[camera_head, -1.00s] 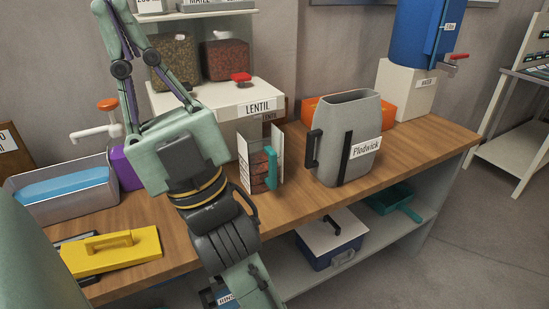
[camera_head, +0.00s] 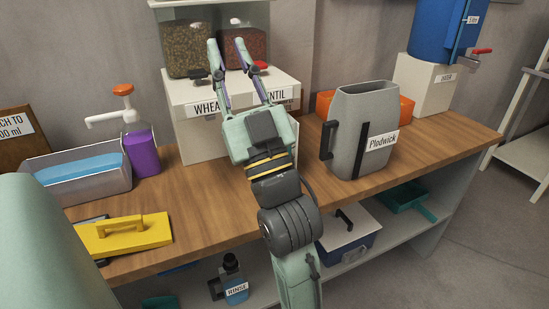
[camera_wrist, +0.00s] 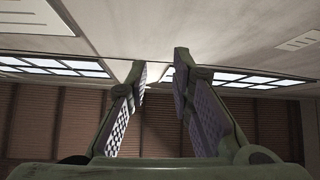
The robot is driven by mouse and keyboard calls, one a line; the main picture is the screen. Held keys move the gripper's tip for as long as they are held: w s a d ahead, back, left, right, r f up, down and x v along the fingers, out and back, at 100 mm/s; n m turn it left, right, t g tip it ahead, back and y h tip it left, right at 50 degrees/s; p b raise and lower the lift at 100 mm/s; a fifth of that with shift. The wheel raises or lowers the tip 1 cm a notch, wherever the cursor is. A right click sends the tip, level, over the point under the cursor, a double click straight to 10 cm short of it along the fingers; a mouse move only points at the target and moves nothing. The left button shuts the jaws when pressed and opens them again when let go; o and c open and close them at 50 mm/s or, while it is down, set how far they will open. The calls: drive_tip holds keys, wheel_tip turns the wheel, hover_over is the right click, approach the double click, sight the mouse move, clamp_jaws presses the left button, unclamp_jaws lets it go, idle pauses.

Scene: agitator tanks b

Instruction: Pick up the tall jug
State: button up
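The tall jug is a grey upright container (camera_head: 348,135) labelled "Plodwick", with black handles, standing on the wooden bench. My gripper (camera_head: 225,50) is left of the jug in the head view, raised and pointing upward in front of the white box. Its two fingers are apart with nothing between them. In the wrist view my gripper (camera_wrist: 158,75) shows two spread fingers against the ceiling and its lights; the jug is not in that view.
The bench (camera_head: 220,215) has free room left of the jug. A grey tray (camera_head: 118,187), a pump bottle with purple liquid (camera_head: 142,150) and a yellow float (camera_head: 122,234) lie left. An orange bin (camera_head: 405,108) and a blue tank (camera_head: 435,35) stand behind right.

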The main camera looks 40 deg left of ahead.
drive_tip(key=shift+o, duration=1.2)
drive_tip(key=w+f+m+t+h+b, duration=0.1)
drive_tip(key=w+f+m+h, duration=0.2)
drive_tip(key=w+f+h, duration=0.3)
drive_tip(key=w+f, duration=0.4)
drive_tip(key=f, duration=0.4)
drive_tip(key=shift+w+a+f+b, duration=0.15)
drive_tip(key=shift+w+f+b, duration=0.15)
drive_tip(key=shift+b, duration=0.1)
drive_tip(key=o, duration=0.4)
drive_tip(key=w+d+f+g+h+b, duration=0.1)
drive_tip(key=w+d+f+h, duration=0.1)
drive_tip(key=f, duration=0.9)
drive_tip(key=shift+w+d+f+m+g+h, duration=0.2)
drive_tip(key=shift+w+d+m+g+h, duration=0.15)
drive_tip(key=shift+w+h, duration=0.45)
drive_tip(key=o, duration=0.7)
drive_tip(key=x, duration=0.2)
drive_tip(key=f+p+x, duration=0.1)
drive_tip(key=x, duration=0.2)
drive_tip(key=shift+o, duration=1.2)
drive_tip(key=shift+w+a, duration=0.25)
drive_tip(key=shift+a, duration=0.25)
drive_tip(key=shift+o, duration=0.9)
drive_tip(key=shift+f+p+x, duration=0.25)
drive_tip(key=shift+p+x, duration=0.15)
drive_tip(key=shift+x, duration=0.7)
drive_tip(key=shift+f+p+x, duration=0.25)
drive_tip(key=shift+p+x, duration=0.15)
drive_tip(key=shift+x, duration=0.75)
